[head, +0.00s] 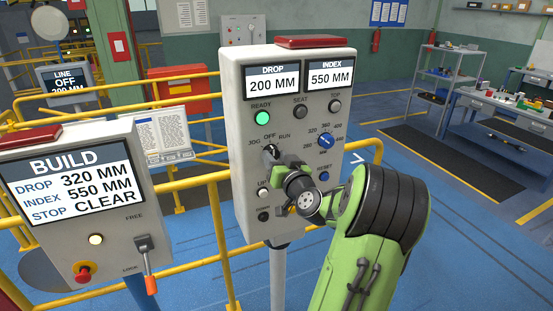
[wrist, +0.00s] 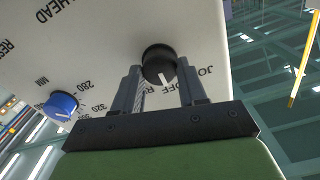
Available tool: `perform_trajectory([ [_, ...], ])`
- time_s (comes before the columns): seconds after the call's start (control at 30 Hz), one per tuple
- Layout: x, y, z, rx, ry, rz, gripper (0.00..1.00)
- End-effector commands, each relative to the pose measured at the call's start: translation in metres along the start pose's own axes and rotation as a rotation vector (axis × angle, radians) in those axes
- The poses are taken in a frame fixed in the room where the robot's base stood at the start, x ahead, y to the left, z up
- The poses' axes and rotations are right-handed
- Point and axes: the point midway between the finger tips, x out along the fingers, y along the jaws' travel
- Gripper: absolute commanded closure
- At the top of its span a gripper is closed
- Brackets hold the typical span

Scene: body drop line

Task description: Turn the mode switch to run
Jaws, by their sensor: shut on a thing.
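The mode switch is a black knob (head: 268,149) on the grey control panel (head: 235,190), below the green READY lamp. JOG, OFF and RUN are printed around it. In the wrist view the knob (wrist: 158,62) sits between my two fingers, and its white pointer line appears to point roughly toward OFF. My gripper (head: 275,155) is shut on the knob; it also shows in the wrist view (wrist: 160,85). The gripper and wrist cover part of the knob and the panel below it in the head view.
A blue dial (head: 326,140) and a blue RESET button (head: 323,176) sit right of the knob. A BUILD board (head: 70,165) with a lever (head: 146,255) stands at left. Yellow rails (head: 215,215) run behind. Shelves and a workbench stand far right.

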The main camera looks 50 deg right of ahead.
Motion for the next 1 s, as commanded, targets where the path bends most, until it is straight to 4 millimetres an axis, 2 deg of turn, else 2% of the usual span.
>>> perform_trajectory([
  [0.27,-0.0001,-0.0001,0.0003,0.032,0.0,0.0,0.89],
  [0.47,-0.0001,-0.0003,0.0001,0.133,0.001,-0.001,0.89],
  [1.0,0.0,0.0004,-0.0002,0.6,0.002,-0.001,0.89],
])
